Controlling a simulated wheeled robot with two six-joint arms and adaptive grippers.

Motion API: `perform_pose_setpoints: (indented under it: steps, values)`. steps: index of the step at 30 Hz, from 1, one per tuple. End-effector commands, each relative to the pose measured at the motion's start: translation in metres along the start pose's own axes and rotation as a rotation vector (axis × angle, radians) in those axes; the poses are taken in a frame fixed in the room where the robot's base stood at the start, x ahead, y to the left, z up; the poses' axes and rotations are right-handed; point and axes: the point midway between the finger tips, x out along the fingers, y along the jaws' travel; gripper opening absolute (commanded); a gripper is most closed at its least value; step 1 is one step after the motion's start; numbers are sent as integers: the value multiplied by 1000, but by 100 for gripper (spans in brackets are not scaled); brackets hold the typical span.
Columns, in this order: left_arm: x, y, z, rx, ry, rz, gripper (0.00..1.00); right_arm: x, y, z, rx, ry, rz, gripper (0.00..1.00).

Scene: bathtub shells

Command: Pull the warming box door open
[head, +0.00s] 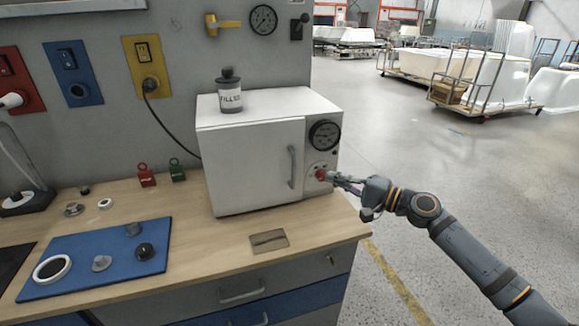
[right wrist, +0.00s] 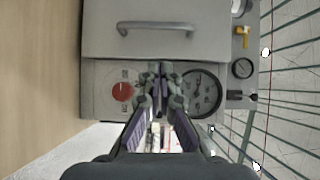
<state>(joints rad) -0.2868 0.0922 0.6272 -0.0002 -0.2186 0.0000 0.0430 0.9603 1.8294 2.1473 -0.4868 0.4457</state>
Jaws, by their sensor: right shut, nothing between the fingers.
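The white warming box (head: 250,160) stands on the wooden bench, and its door looks shut flush. The door's grey upright handle (head: 292,167) is on the door's right side; the handle also shows at the top of the right wrist view (right wrist: 157,28). Right of the door are a red knob (head: 321,174) and a black gauge (head: 325,135). My right gripper (head: 336,178) is shut and empty in front of this panel. In the right wrist view its fingertips (right wrist: 157,70) appear between the red knob (right wrist: 122,91) and gauge (right wrist: 200,92), clear of the handle. My left gripper is not visible.
A jar labelled FILLER (head: 230,95) stands on the box. A blue mat (head: 110,265) with small parts lies at the bench's left. A small plate (head: 269,240) lies before the box. Open floor (head: 420,170) extends right of the bench.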

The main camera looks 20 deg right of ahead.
Motion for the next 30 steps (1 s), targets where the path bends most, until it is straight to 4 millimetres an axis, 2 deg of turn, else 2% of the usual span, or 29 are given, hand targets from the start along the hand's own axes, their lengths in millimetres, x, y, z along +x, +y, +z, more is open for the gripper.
perform_pose_setpoints:
  steps: [5, 11, 17, 24, 30]
  values:
    - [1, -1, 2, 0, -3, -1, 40, 1, -9, 7, 14, -23, -14, 0]
    - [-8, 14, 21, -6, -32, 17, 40, 12, -13, 7, 13, -21, -23, 0]
    - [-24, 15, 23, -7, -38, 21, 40, 44, -15, 8, 18, -21, -23, 0]
    - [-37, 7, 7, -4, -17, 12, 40, 85, -12, 8, 16, -21, -17, 0]
    - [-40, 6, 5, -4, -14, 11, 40, 100, -10, 9, 13, -21, -14, 0]
